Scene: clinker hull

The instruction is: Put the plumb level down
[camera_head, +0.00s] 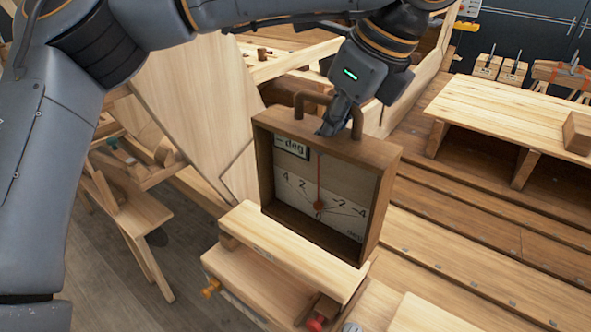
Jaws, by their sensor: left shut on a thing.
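The plumb level (265,185) is a brown wooden box frame with a pale dial, degree marks and a red needle close to the 0. It is upright in the middle of the view, with a wooden handle on top. My left gripper (338,118) is shut on the handle from above. My right gripper is not in view.
A wooden bench (510,110) with a wooden block (577,133) stands at the right. Hull planks (195,100) rise behind the level on the left. A wooden stool (140,215) stands on the floor at left. Orange (210,288) and red (316,322) knobs are at the front.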

